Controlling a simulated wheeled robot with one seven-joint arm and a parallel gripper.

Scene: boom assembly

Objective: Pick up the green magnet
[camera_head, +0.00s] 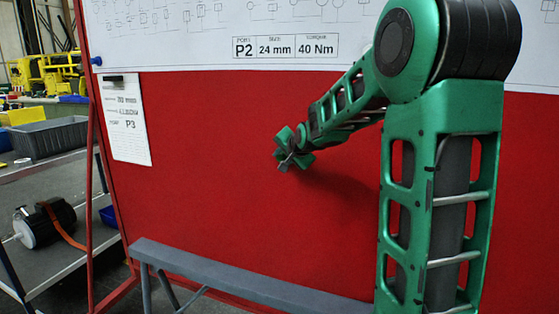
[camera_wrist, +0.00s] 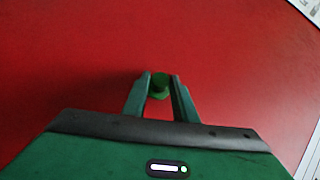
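The green magnet (camera_wrist: 160,86) is a small round piece in front of the red board, in the wrist view. It sits between the two fingertips of my gripper (camera_wrist: 161,80). The fingers are apart by about the magnet's width, one on each side. I cannot tell whether they press on it. In the head view my gripper (camera_head: 293,150) is at the red board, left of my arm. The magnet cannot be made out from the gripper's green parts there.
The red board (camera_head: 220,180) fills the middle, with a white chart (camera_head: 200,35) along its top and a paper sheet (camera_head: 125,118) at its left. A grey rail (camera_head: 240,275) runs below. At the left, shelves hold a grey bin (camera_head: 50,137) and a black motor (camera_head: 45,222).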

